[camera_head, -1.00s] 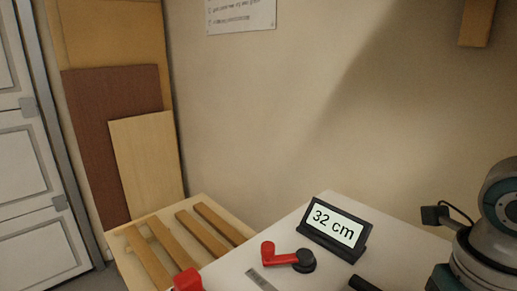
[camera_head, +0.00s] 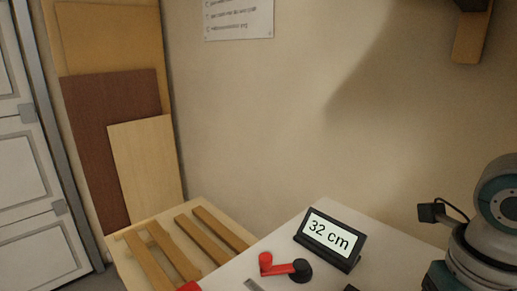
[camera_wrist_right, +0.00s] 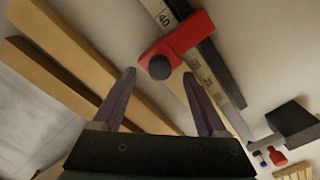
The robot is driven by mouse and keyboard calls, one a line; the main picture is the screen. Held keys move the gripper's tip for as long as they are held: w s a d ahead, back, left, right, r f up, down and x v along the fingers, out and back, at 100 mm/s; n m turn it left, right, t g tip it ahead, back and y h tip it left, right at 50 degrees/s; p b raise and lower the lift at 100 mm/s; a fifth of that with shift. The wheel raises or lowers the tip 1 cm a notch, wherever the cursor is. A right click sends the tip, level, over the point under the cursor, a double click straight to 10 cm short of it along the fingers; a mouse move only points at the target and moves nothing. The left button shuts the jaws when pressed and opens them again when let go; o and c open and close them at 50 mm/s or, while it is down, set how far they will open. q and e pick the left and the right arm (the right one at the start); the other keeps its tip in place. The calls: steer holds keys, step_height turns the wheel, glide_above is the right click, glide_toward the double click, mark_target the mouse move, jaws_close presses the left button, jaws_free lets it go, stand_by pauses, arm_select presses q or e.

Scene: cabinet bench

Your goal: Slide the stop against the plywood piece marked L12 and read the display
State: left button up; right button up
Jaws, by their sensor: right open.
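The display (camera_head: 330,236) stands on the white bench and reads "32 cm". A red stop (camera_wrist_right: 190,36) with a dark round knob (camera_wrist_right: 159,67) sits across a measuring rail (camera_wrist_right: 215,72) in the right wrist view, near a "40" mark. My right gripper (camera_wrist_right: 159,76) is open and empty, its fingertips pointing at the knob, which appears between and just beyond them; I cannot tell whether they touch. No L12 mark is legible on any wood. My left gripper is out of view.
A slatted wooden rack (camera_head: 177,250) adjoins the bench on the left. A red crank with a black hub (camera_head: 301,270) lies before the display. Boards (camera_head: 146,160) lean on the wall behind. Small red and blue items (camera_wrist_right: 277,156) lie at lower right in the wrist view.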

step_height(320, 180, up, 6)
steer(key=p, duration=0.5)
steer(key=shift+f, duration=0.3)
